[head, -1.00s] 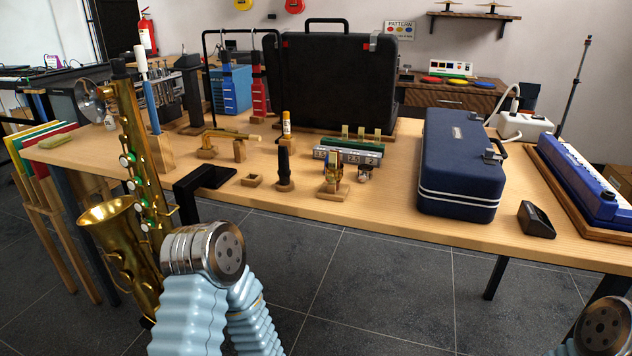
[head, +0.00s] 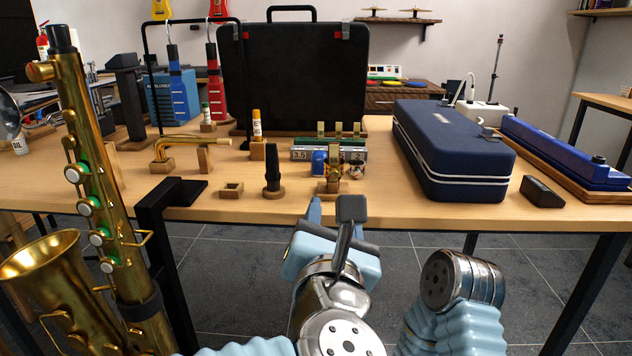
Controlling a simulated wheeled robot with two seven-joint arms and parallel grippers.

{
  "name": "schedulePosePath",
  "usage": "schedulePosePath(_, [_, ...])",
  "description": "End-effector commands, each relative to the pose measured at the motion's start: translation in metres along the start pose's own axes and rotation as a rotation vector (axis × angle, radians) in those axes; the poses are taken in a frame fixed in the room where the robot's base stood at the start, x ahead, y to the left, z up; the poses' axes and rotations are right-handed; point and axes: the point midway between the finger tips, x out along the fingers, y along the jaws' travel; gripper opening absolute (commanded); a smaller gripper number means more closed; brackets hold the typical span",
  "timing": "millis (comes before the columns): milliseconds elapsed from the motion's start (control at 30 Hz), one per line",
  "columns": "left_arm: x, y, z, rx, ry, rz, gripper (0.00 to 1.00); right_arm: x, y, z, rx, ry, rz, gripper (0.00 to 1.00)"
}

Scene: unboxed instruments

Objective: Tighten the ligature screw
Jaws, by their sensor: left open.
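A small brass-coloured piece (head: 333,181), which looks like the ligature, stands on a small wooden stand near the table's front edge. Its screw is too small to make out. A black mouthpiece (head: 272,166) stands upright on a round wooden base to its left. The brass saxophone (head: 85,185) stands upright at the left, its bell at the lower left. My left gripper (head: 332,211) is open and empty, in front of the table edge and just below the brass piece, apart from it. My right arm shows at the lower right; its gripper is not in view.
A black bracket (head: 152,215) is at the table's front edge. A blue case (head: 455,150) and a small black block (head: 541,192) lie to the right. Reed packs (head: 328,153) and a cork-grease-like tube (head: 257,128) stand behind. The table front between stand and blue case is clear.

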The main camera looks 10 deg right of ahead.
Motion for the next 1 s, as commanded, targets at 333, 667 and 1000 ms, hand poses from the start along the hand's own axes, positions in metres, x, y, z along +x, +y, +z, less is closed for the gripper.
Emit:
schedulePosePath(333, [0.078, 0.000, 0.000, 0.008, 0.001, 0.003, 0.44, -0.004, -0.001, 0.000, 0.000, 0.001, 0.001, 0.43])
schedulePosePath(667, [0.122, 0.000, -0.001, 0.007, 0.000, 0.001, 0.44, -0.006, -0.002, -0.001, 0.000, 0.002, 0.001, 0.43])
schedulePosePath(1000, [0.125, 0.000, -0.001, 0.008, 0.000, -0.001, 0.41, -0.006, -0.002, -0.001, 0.000, 0.002, 0.001, 0.43])
